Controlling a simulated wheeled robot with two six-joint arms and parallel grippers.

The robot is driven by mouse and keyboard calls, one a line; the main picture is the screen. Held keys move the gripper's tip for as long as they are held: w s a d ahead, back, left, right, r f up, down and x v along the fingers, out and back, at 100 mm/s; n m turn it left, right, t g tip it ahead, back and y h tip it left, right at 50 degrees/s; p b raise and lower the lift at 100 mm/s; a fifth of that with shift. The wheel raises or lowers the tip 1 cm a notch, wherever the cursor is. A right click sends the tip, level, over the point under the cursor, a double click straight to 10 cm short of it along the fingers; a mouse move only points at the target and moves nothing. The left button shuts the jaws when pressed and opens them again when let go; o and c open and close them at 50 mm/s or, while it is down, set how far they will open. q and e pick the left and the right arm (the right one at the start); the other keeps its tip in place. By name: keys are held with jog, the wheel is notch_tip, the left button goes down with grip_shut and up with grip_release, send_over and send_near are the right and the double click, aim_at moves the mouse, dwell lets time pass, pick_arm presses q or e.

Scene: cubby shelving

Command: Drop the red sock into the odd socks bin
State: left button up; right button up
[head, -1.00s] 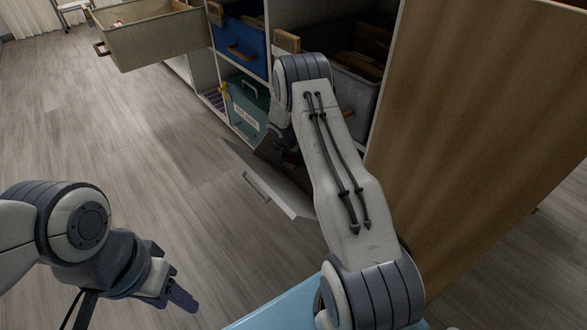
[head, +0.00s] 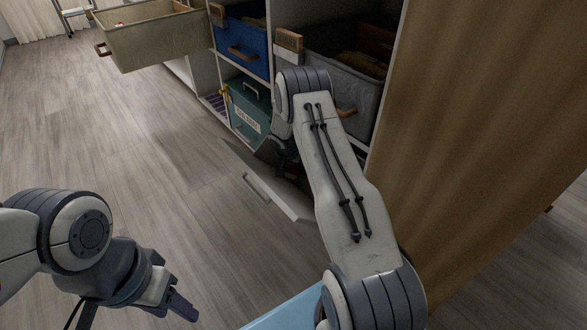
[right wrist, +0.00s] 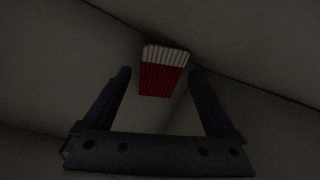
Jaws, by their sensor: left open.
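The red sock (right wrist: 160,80) has a white ribbed cuff and lies in a dark, pale-walled space in the right wrist view. My right gripper (right wrist: 159,72) is open, its two fingers on either side of the sock's line, with gaps to both. The sock appears just past the fingertips. In the head view my right gripper is mostly hidden behind its own arm, at the low opening behind the tilted door (head: 268,185). My left gripper (head: 178,299) is open and empty over the floor. A teal bin (head: 262,107) has a white label too small to read surely.
A cream drawer (head: 155,40) is pulled out at upper left. A blue bin (head: 240,38) and a grey bin (head: 352,88) sit in upper cubbies. A brown side panel (head: 480,110) stands right of my arm. The floor at left is clear.

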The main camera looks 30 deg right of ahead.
jog(key=shift+r, duration=0.2)
jog(key=p+v, duration=0.5)
jog(key=v, duration=0.7)
jog(key=shift+p, duration=0.3)
jog(key=shift+r, duration=0.2)
